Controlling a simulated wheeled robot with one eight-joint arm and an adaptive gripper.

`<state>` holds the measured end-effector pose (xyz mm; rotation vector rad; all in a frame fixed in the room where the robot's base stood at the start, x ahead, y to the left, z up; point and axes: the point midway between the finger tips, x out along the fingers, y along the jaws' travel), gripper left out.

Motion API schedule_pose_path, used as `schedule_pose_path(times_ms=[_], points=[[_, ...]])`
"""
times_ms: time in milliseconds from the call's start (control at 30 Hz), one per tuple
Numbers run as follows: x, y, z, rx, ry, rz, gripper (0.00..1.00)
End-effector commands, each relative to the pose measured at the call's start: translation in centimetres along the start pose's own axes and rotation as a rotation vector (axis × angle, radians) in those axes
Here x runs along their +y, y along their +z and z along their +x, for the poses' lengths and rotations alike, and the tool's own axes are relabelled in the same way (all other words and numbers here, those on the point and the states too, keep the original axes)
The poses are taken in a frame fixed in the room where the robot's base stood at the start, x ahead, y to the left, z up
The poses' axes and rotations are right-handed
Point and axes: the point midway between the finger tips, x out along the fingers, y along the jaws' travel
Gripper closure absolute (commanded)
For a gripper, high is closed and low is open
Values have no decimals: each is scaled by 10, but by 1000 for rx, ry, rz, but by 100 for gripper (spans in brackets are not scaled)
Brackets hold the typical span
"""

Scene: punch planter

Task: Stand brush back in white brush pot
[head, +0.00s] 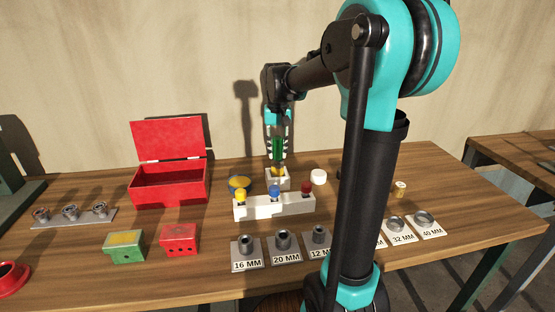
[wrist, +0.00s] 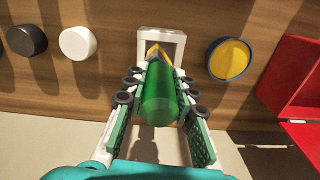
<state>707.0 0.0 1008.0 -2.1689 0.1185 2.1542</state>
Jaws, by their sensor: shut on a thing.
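The brush has a thick green handle (head: 278,149) and a yellow tip (head: 278,170). My gripper (head: 278,152) is shut around the handle, with the brush about upright, tip down. In the wrist view the green handle (wrist: 160,100) lies between both fingers and the yellow tip (wrist: 154,52) points at the pot. The white brush pot (head: 277,183) is a small square box on the table, directly below the brush. It also shows in the wrist view (wrist: 176,36), with the tip overlapping its opening. I cannot tell how far the tip is inside the pot.
A white block (head: 274,208) with yellow, blue and red knobs stands just in front of the pot. A blue-rimmed yellow dish (head: 239,185) is left, a white round cap (head: 318,177) right. An open red box (head: 168,185) stands further left. Labelled size plates (head: 285,258) line the front.

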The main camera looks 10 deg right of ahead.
Motion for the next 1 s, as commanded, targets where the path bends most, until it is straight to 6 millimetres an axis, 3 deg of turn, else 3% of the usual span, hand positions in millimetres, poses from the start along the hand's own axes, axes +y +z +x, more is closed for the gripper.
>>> schedule_pose_path(times_ms=[267,667,700,833,1000], points=[[0,0,33,0,0,0,100],[0,0,37,0,0,0,100],[0,0,37,0,0,0,69],[0,0,37,0,0,0,53],[0,0,37,0,0,0,53]])
